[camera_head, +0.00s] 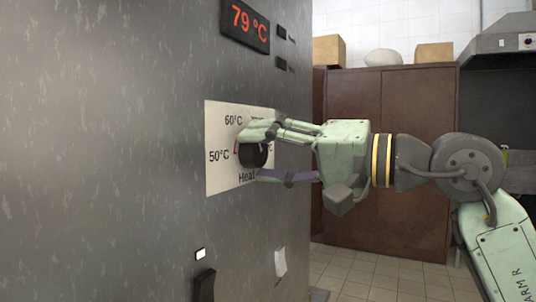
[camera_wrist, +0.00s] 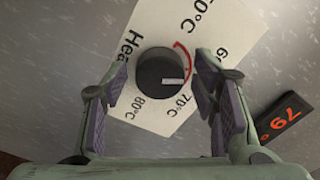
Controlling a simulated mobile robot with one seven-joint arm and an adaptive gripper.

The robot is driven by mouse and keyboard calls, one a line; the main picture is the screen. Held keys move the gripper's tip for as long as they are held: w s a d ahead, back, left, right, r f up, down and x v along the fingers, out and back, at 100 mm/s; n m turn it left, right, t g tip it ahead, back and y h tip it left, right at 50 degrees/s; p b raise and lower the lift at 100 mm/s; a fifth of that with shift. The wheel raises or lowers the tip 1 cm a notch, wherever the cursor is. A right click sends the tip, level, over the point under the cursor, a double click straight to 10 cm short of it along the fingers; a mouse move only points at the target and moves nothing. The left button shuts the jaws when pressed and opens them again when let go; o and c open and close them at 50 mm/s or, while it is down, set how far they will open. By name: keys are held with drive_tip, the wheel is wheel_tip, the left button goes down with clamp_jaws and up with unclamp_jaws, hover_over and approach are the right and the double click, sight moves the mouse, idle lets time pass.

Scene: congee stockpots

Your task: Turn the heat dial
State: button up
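The black heat dial (camera_head: 254,153) sits on a white label plate (camera_head: 222,180) fixed to a grey metal front. In the wrist view the dial (camera_wrist: 158,68) has a white pointer line aimed to the right, roughly between the 60°C and 70°C marks. A red arc (camera_wrist: 186,52) runs beside the dial's edge. My gripper (camera_head: 262,153) is open, with one finger above the dial and one below it in the head view. In the wrist view my gripper (camera_wrist: 163,72) has a finger either side of the dial, seemingly with gaps.
A red display (camera_head: 248,19) above the plate reads 79 °C. Two small dark buttons (camera_head: 282,48) are beside it. A lit white switch (camera_head: 200,254) and a dark handle (camera_head: 204,285) are lower down. A brown cabinet (camera_head: 400,165) with boxes on top stands behind my arm.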

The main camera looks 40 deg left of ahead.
drive_tip(key=shift+o, duration=0.3)
drive_tip(key=v, duration=1.2)
drive_tip(key=shift+d, duration=0.1)
